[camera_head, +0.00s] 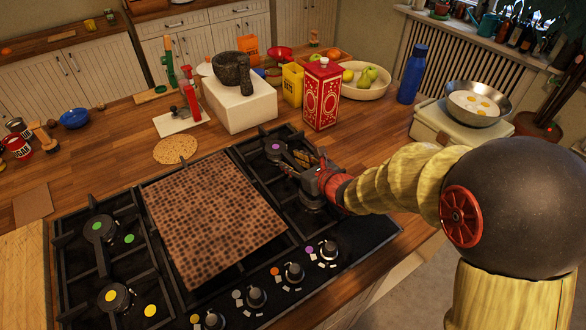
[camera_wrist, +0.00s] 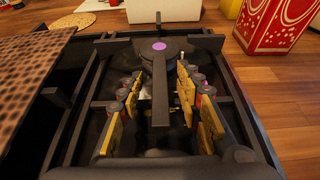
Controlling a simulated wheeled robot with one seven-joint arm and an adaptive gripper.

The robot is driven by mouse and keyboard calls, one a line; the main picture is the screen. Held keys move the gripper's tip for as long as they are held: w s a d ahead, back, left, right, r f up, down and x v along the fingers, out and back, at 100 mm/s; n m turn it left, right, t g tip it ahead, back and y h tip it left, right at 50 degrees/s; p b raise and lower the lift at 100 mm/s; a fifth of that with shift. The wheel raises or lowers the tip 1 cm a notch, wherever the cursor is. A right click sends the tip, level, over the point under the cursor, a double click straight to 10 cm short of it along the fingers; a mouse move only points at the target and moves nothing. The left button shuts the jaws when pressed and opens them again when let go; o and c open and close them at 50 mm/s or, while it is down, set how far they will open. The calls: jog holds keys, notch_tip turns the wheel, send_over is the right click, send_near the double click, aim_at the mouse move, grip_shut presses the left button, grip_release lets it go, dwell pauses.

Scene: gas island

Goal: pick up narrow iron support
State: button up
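The narrow iron support (camera_wrist: 160,92) is a black grate over the right-hand burners of the hob. In the head view, part of it (camera_head: 247,168) shows between the patterned plate and my arm. My gripper (camera_head: 308,166) is low over the right of the grate. In the wrist view, my gripper (camera_wrist: 160,82) is open, with yellow-padded fingers spread apart on either side of a central bar of the grate. A gap shows between the fingers and that bar. A burner with a purple dot (camera_wrist: 159,46) lies beyond. My arm hides part of the grate in the head view.
A brown patterned plate (camera_head: 213,215) covers the middle of the hob. Behind stand a white block (camera_head: 238,107) with a mortar (camera_head: 232,70) and a red tin (camera_head: 322,95). A pan of eggs (camera_head: 472,104) is at right. Knobs (camera_head: 294,272) line the front.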

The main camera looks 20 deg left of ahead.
jog(key=shift+c, duration=1.2)
grip_shut()
jog(key=shift+w+r, duration=0.1)
jog(key=shift+r, duration=0.1)
